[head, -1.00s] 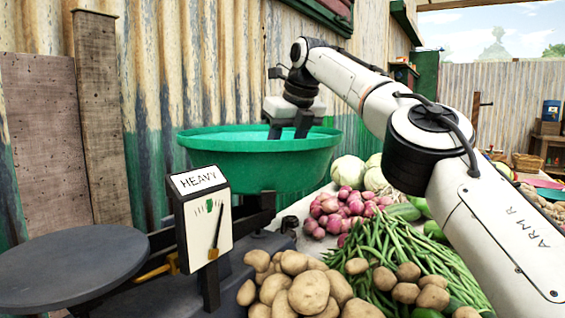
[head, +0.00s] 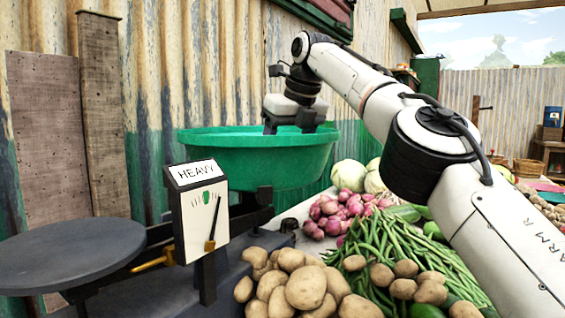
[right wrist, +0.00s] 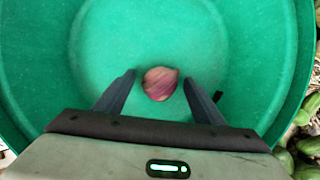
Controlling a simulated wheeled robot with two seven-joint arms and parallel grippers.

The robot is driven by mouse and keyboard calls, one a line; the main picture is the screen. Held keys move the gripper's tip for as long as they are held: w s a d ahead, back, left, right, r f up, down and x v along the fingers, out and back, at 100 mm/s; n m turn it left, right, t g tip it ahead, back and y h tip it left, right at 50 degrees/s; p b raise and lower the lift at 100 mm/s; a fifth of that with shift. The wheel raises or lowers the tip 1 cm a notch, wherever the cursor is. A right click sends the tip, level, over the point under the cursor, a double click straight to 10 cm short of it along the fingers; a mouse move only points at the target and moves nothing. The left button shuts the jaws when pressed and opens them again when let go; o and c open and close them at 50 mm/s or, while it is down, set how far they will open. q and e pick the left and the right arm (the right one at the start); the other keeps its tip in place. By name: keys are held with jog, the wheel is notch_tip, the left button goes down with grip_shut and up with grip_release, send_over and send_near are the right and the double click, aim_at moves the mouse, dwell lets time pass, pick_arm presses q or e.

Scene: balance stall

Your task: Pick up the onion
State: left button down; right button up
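A purple-red onion (right wrist: 160,83) lies in the green basin (right wrist: 270,75) in the right wrist view. The basin (head: 255,158) sits on the scale in the head view, and its wall hides the onion there. My right gripper (head: 288,128) reaches down into the basin from above. In the right wrist view its two fingers (right wrist: 160,82) are apart, one on each side of the onion, with a gap on both sides. My left gripper is not in view.
A scale with a dial plate marked HEAVY (head: 199,208) and an empty dark round pan (head: 70,255) stands at the left. Potatoes (head: 300,285), green beans (head: 395,245), purple onions (head: 340,210) and pale cabbages (head: 350,175) lie right of it. A corrugated wall (head: 230,70) stands behind the basin.

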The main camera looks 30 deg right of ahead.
jog(key=shift+r, duration=0.3)
pick_arm(q)
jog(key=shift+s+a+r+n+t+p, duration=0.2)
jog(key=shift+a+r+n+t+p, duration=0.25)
jog(key=shift+p, duration=0.45)
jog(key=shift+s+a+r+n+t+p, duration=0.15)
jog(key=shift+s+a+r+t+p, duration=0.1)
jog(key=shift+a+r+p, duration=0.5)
pick_arm(e)
jog(key=v, duration=0.9)
jog(key=shift+s+r, duration=0.25)
jog(key=shift+r, duration=0.05)
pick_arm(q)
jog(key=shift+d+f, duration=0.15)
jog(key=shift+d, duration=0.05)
pick_arm(e)
jog(key=shift+c, duration=0.3)
